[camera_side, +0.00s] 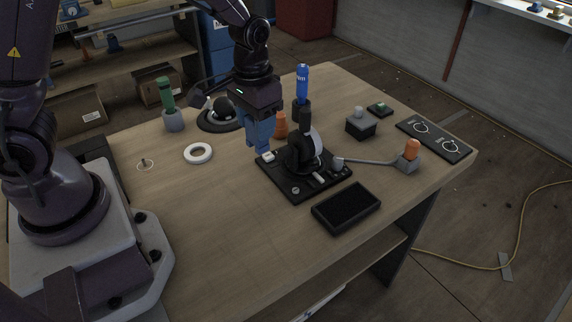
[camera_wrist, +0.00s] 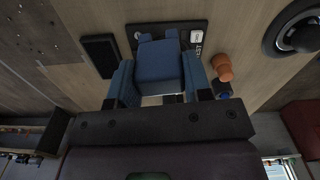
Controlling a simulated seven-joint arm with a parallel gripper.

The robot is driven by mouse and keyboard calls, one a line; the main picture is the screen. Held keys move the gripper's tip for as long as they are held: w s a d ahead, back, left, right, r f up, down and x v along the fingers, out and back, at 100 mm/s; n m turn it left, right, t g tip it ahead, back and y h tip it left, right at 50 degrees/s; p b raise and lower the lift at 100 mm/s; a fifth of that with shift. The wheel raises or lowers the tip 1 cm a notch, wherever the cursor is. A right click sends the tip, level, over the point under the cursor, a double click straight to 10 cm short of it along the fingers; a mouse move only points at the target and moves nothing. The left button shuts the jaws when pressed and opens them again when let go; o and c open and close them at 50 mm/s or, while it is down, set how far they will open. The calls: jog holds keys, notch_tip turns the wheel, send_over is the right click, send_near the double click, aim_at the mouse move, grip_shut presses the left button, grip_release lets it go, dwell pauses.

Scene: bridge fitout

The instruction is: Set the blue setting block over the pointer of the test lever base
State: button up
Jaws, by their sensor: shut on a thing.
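My gripper (camera_side: 261,128) points down and is shut on the blue setting block (camera_wrist: 157,66), with a finger on each side of it. In the side view the blue block and blue fingers blend together. In the wrist view two prongs stick out from the block's far end. The test lever base (camera_side: 287,188) is a black plate with a dark upright lever, a pale curved part and a white label. In the wrist view the base (camera_wrist: 186,26) is partly hidden behind the block. In the side view the block appears just left of the lever, near the label. I cannot make out the pointer.
A blue-topped handle (camera_side: 302,84) rises by the lever. A white ring (camera_side: 198,153) lies left. The front-left tabletop is clear.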

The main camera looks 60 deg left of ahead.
jog(key=shift+w+d+r+m, duration=0.3)
jog(key=shift+w+r+m, duration=0.35)
jog(key=shift+r, duration=0.2)
jog(key=shift+w+d+r, duration=0.2)
jog(key=shift+w+r, duration=0.05)
jog(key=shift+r, duration=0.15)
jog(key=w+d+f+n, duration=0.2)
jog(key=w+n, duration=0.3)
jog(key=n, duration=0.4)
jog(key=w+d+f+n, duration=0.2)
jog(key=w+f+n, duration=0.3)
jog(key=n, duration=0.4)
jog(key=shift+w+d, duration=0.2)
jog(key=shift+d, duration=0.15)
